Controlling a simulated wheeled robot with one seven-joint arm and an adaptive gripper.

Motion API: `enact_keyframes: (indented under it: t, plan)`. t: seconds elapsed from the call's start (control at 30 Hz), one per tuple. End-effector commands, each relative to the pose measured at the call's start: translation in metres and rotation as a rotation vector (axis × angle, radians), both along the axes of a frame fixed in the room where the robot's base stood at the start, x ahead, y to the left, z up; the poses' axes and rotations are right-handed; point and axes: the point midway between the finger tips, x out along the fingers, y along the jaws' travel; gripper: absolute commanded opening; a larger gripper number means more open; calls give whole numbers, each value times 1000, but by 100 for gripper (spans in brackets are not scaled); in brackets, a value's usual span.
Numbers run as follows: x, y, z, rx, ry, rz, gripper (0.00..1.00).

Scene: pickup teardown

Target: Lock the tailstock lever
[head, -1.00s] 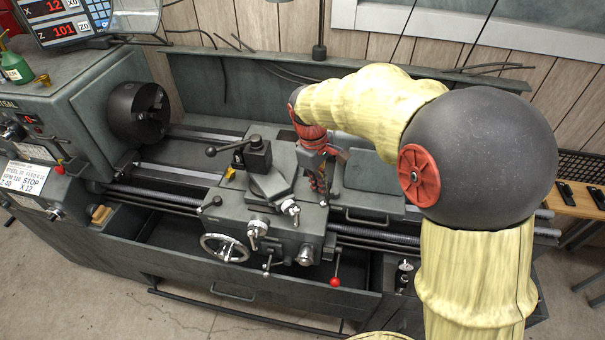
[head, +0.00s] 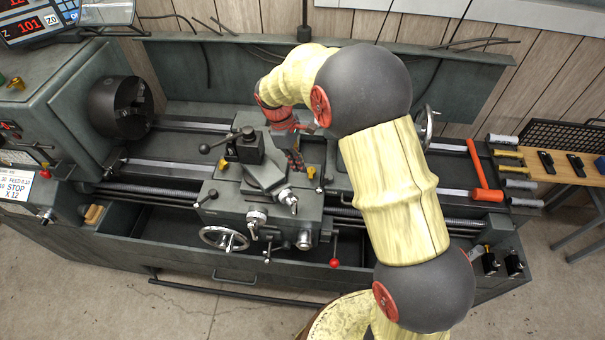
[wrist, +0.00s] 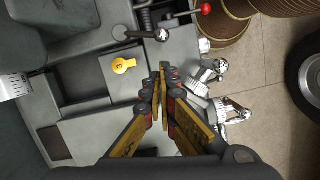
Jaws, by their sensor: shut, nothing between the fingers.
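My gripper (head: 297,168) is over the lathe, by the right side of the carriage (head: 250,205). In the wrist view its fingers (wrist: 161,72) are shut together, with nothing between them.
Chrome crank handles (wrist: 218,70) stand close to the right of the fingers in the wrist view. A red-knobbed lever (head: 334,262) hangs at the carriage front. The chuck (head: 120,106) is at left. An orange-red hammer (head: 485,180) and other tools lie at right.

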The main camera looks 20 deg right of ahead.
Motion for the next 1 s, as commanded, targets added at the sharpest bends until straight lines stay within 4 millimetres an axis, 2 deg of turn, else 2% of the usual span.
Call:
enact_keyframes:
  t: [0.3,0.5,0.7,1.0]
  plan:
    - [-8,-11,-52,0,4,-1,0]
    - [-12,-17,-78,0,0,-2,0]
    - [-13,-19,-89,0,0,-1,0]
    - [-13,-19,-90,1,-1,-1,0]
